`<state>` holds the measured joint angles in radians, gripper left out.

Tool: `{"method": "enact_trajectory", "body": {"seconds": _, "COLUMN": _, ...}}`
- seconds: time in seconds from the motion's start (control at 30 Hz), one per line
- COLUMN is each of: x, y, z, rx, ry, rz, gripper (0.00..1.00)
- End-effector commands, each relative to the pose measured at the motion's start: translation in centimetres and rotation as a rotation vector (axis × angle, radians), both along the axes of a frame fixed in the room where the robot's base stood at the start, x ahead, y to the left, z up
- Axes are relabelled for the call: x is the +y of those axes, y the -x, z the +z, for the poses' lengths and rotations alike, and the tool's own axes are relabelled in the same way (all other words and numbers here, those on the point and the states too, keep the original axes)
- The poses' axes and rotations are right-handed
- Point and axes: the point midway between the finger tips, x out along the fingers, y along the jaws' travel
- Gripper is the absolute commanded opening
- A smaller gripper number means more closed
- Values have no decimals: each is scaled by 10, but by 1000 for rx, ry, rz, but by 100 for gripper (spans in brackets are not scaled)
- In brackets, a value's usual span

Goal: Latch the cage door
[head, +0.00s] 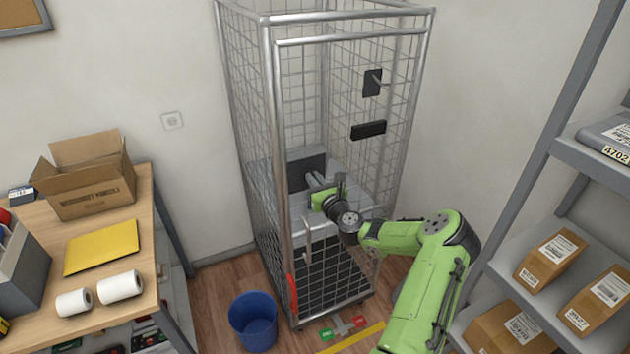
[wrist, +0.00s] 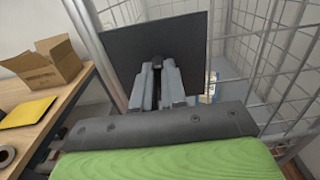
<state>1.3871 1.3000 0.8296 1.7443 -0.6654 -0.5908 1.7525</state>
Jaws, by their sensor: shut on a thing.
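The tall wire cage (head: 272,120) stands against the back wall. Its door, a tube-framed mesh panel (head: 350,40), spans the front; I cannot tell whether it sits flush. My gripper (head: 314,182) is in front of this plate. In the wrist view its fingers (wrist: 157,70) are shut on a thin dark handle (wrist: 157,62), mostly hidden between them. I cannot make out the latch's position.
Black fittings (head: 372,82) (head: 368,130) sit higher on the cage's right. A blue bin (head: 253,320) stands on the floor by the cage's front left. A wooden table (head: 140,235) with an open carton (head: 88,185) is left. A shelf rack with parcels (head: 549,258) is right.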

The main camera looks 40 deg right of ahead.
Motion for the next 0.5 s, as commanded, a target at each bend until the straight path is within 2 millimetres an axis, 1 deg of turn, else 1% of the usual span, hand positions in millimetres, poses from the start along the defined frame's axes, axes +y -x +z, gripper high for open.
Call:
{"method": "enact_trajectory", "body": {"seconds": 0.27, "x": 1, "y": 0, "z": 0, "rx": 11, "ry": 37, "rz": 0, "gripper": 0}}
{"method": "enact_trajectory", "body": {"seconds": 0.5, "x": 3, "y": -1, "z": -1, "rx": 50, "ry": 172, "rz": 1, "gripper": 0}}
